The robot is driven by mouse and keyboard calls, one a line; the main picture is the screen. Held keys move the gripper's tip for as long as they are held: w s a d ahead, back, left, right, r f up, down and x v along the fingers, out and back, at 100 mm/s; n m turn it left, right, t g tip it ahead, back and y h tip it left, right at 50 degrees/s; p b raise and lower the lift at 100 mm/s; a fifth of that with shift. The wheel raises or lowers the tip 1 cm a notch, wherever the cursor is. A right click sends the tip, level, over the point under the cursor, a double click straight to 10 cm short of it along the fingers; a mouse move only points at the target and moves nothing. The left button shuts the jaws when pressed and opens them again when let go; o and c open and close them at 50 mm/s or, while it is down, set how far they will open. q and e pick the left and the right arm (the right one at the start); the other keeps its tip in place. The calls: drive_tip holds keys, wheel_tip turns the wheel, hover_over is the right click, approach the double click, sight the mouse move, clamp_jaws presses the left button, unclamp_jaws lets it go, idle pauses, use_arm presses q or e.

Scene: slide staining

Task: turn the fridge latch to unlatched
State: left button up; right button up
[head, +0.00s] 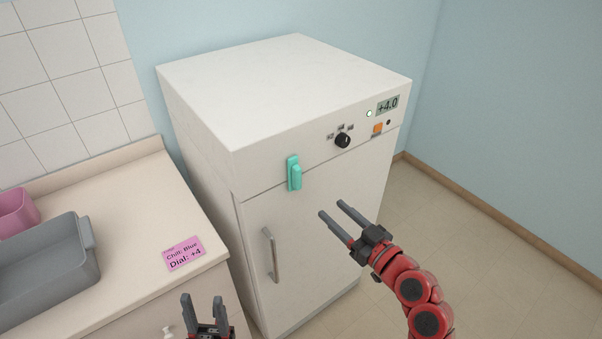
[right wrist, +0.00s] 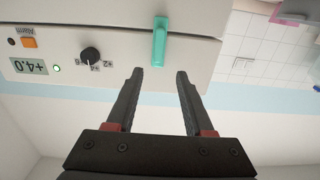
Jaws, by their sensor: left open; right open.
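The fridge (head: 330,215) is a white box with a closed door. Its teal latch (head: 294,173) stands upright at the top left of the door front, across the seam below the control panel. The latch (right wrist: 160,40) also shows in the right wrist view, beyond and between the fingertips. My right gripper (head: 330,209) is open and empty, in front of the door, right of and below the latch, apart from it. Its fingers (right wrist: 158,75) point toward the fridge front in the right wrist view. My left gripper (head: 201,298) is open and empty at the bottom, near the counter's front edge.
The panel has a black dial (head: 342,140), an orange alarm button (head: 377,128) and a +4.0 display (head: 387,105). A vertical door handle (head: 270,255) is below the latch. The counter (head: 135,205) at left holds a grey tray (head: 75,282), a pink container (head: 17,212) and a pink note (head: 184,253).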

sight(300, 178)
drive_tip(key=p+x, duration=0.5)
drive_tip(key=x, duration=0.9)
drive_tip(key=shift+d, duration=0.15)
clamp_jaws()
